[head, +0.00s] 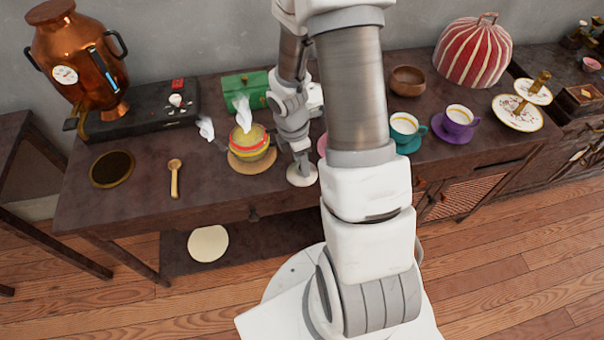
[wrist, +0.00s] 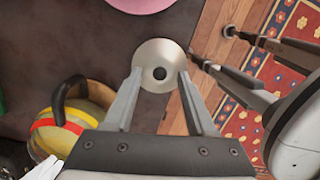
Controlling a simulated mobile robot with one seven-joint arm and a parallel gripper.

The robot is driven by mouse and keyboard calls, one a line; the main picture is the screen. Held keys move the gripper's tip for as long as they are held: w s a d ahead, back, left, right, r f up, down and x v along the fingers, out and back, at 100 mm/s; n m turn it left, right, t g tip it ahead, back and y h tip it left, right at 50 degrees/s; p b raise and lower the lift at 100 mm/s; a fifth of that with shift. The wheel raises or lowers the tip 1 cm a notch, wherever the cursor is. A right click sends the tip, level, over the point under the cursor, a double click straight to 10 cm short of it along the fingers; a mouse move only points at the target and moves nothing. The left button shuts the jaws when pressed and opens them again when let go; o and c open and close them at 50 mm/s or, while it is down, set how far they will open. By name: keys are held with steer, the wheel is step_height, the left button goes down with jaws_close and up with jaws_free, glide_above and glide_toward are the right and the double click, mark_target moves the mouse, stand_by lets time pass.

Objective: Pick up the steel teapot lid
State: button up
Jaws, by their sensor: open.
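The steel teapot lid (wrist: 158,49) is a round, pale metal disc with a dark knob at its centre. In the head view the lid (head: 302,178) lies at the front edge of the dark wooden table, partly hidden by my gripper (head: 300,160). In the wrist view my gripper (wrist: 160,75) is open, with one fingertip over each side of the lid and the knob between them. I cannot tell whether the fingers touch the lid.
A yellow, red-banded teapot (head: 250,142) stands on a round mat to the left of the lid. A green box (head: 245,90) is behind it, and a wooden spoon (head: 175,178) lies farther left. Teal (head: 404,125) and purple (head: 459,118) cups stand to the right.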

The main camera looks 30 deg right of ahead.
steer(key=shift+f, duration=0.6)
jaws_close()
steer(key=shift+r, duration=0.2)
